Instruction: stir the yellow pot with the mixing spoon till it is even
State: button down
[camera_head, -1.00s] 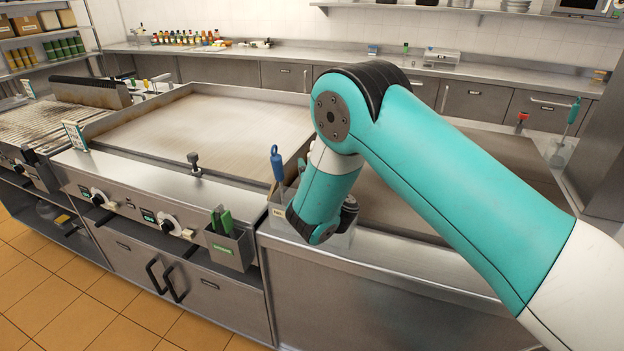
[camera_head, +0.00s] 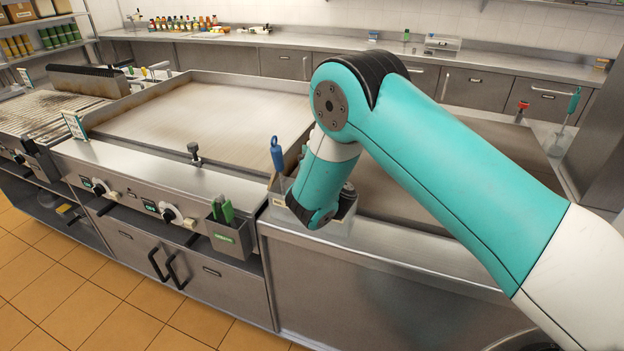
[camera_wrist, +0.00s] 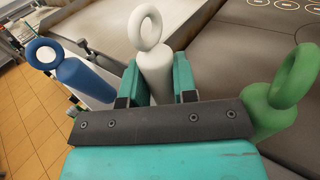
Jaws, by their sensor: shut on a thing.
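My gripper (camera_wrist: 152,88) is shut on an upright white ring-topped handle (camera_wrist: 154,65) in the wrist view. The lower part of that utensil is hidden, so I cannot tell whether it is the mixing spoon. A blue ring-topped handle (camera_wrist: 82,75) stands to its left and a green one (camera_wrist: 285,95) to its right. The blue handle (camera_head: 278,155) also shows in the head view, at a holder (camera_head: 340,228) on the front edge of the counter. My arm hides the gripper there. I see no yellow pot.
A flat griddle (camera_head: 200,120) lies left of the holder and a slatted grill (camera_head: 40,108) farther left. A dark plate (camera_head: 395,195) lies behind my arm. A metal bin (camera_head: 235,240) with green handles hangs on the front. Another green-handled utensil (camera_head: 573,103) stands at far right.

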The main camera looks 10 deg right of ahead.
jog(key=shift+r+p, duration=5.2)
jog(key=shift+r, duration=0.5)
